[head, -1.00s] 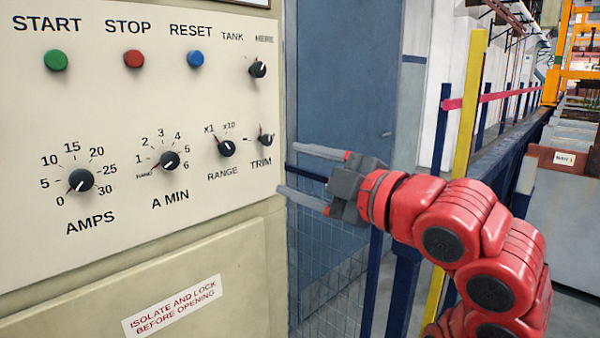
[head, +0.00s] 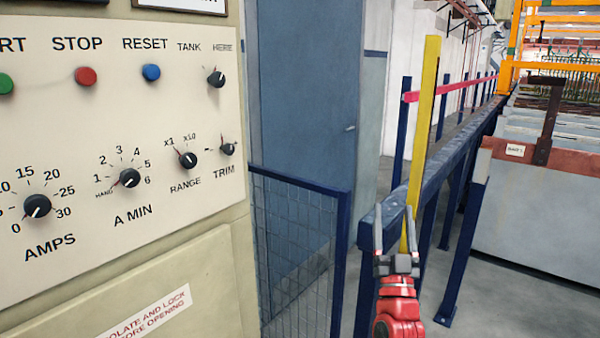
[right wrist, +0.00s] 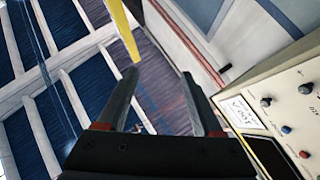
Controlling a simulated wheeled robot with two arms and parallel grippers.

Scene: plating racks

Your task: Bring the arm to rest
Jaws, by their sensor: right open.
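My right gripper (head: 394,232) is in the lower right of the head view, on the red arm, with its two fingers pointing up. The fingers stand apart with nothing between them. It is clear of the control panel (head: 70,230) on the left and appears in front of the blue rail and the yellow post. In the right wrist view the open fingers (right wrist: 165,95) point up toward the roof, and the panel (right wrist: 285,110) shows at the right. My left gripper is not in view.
A blue mesh gate (head: 300,250) stands beside the panel cabinet. A yellow post (head: 424,130) and a blue rail (head: 440,170) run behind the gripper. A grey tank (head: 535,210) stands at the right. Grey floor (head: 480,300) is open between rail and tank.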

